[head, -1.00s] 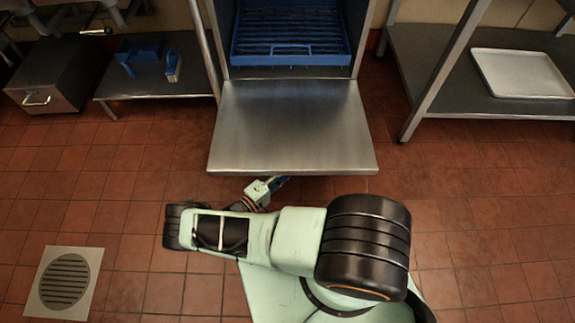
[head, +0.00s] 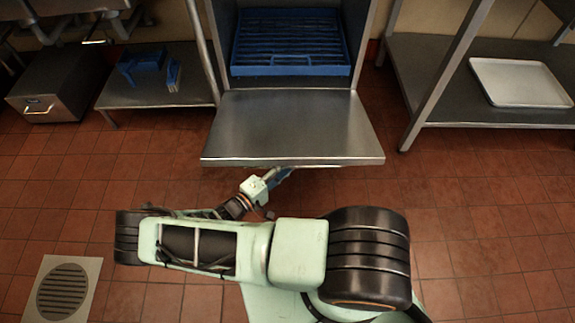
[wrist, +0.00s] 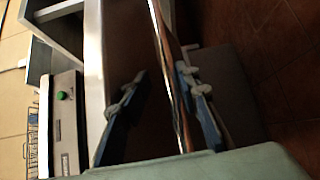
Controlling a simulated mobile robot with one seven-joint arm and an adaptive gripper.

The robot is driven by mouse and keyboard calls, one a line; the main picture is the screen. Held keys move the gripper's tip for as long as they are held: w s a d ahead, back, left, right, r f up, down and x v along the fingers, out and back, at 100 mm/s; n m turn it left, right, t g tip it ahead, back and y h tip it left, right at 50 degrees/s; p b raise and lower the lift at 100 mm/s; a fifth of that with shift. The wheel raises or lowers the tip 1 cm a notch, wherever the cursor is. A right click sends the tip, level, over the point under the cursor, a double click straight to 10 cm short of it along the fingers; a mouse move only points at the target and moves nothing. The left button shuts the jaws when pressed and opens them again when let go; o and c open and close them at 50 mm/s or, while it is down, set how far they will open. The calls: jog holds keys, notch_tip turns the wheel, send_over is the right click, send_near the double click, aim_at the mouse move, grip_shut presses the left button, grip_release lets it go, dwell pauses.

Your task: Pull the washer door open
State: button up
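The washer door (head: 290,122) is a flat steel panel folded down from the washer front, near level, leaving the opening uncovered. The washer (head: 368,30) has a blue rack (head: 290,50) inside. My gripper (head: 279,176) is at the door's front edge, left of its middle, partly hidden beneath it. In the wrist view, my gripper's two blue fingers (wrist: 162,103) stand apart. A thin bright metal edge, likely the door's (wrist: 168,70), runs between them, nearer the right finger. I cannot tell whether they touch.
A low steel shelf (head: 195,93) with blue items stands left of the washer. A rack shelf with a pale tray (head: 520,82) stands right. A drain grate (head: 66,290) lies in the tiled floor. Floor on both sides is clear.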

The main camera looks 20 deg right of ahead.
jog(key=s+a+f, duration=0.1)
jog(key=a+f, duration=0.6)
jog(key=a, duration=0.2)
jog(key=shift+s+a+f, duration=0.15)
jog(key=shift+a+f, duration=0.15)
jog(key=shift+a, duration=0.05)
dwell(0.9)
dwell(0.7)
